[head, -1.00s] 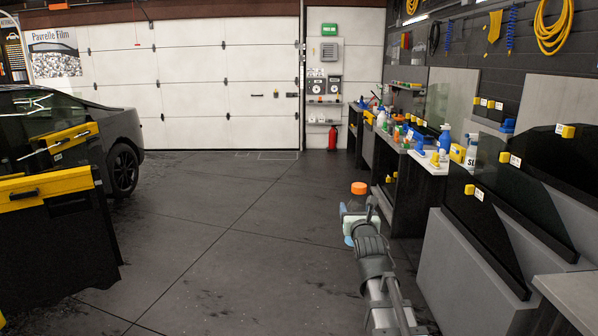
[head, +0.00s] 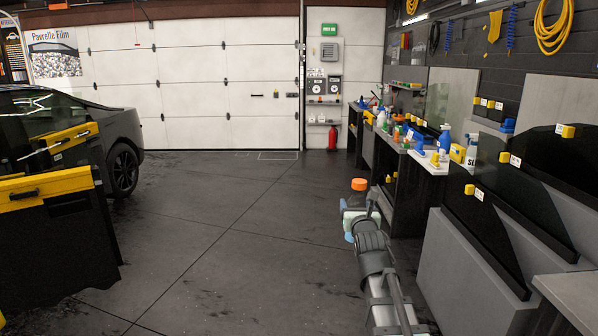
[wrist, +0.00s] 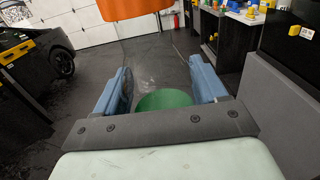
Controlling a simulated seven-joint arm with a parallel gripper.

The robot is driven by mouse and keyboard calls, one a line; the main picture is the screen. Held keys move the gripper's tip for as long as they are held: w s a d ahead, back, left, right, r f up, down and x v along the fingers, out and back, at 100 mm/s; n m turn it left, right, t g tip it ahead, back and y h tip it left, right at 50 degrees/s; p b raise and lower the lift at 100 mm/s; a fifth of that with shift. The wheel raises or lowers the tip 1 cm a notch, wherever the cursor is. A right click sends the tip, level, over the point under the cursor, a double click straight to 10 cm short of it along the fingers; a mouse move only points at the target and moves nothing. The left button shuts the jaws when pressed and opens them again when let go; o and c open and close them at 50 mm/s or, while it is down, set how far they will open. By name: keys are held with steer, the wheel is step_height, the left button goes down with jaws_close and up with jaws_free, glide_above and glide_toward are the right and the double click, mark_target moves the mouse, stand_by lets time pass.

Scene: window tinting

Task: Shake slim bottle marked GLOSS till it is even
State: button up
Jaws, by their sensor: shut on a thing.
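My gripper (head: 354,214) is held out over the open floor, shut on a bottle. The bottle's orange cap (head: 359,184) stands above the gripper in the head view, with a short dark part below it. In the wrist view the orange cap (wrist: 135,8) is cut off by the top edge. A round green surface (wrist: 165,100) shows between my blue fingers; I cannot tell if it is part of the bottle. Most of the bottle is hidden by my gripper, and no GLOSS marking can be read.
A workbench (head: 428,163) with several bottles and yellow items runs along the right. Dark glass panels (head: 485,222) lean on grey stands at the near right. A dark car (head: 75,125) and a door panel (head: 58,240) stand at the left. The middle floor is clear.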

mark_target(357, 196)
step_height(357, 196, up, 3)
steer(key=shift+r, duration=0.15)
step_height(357, 196, down, 8)
steer(key=shift+f, duration=0.2)
steer(key=shift+r, duration=0.1)
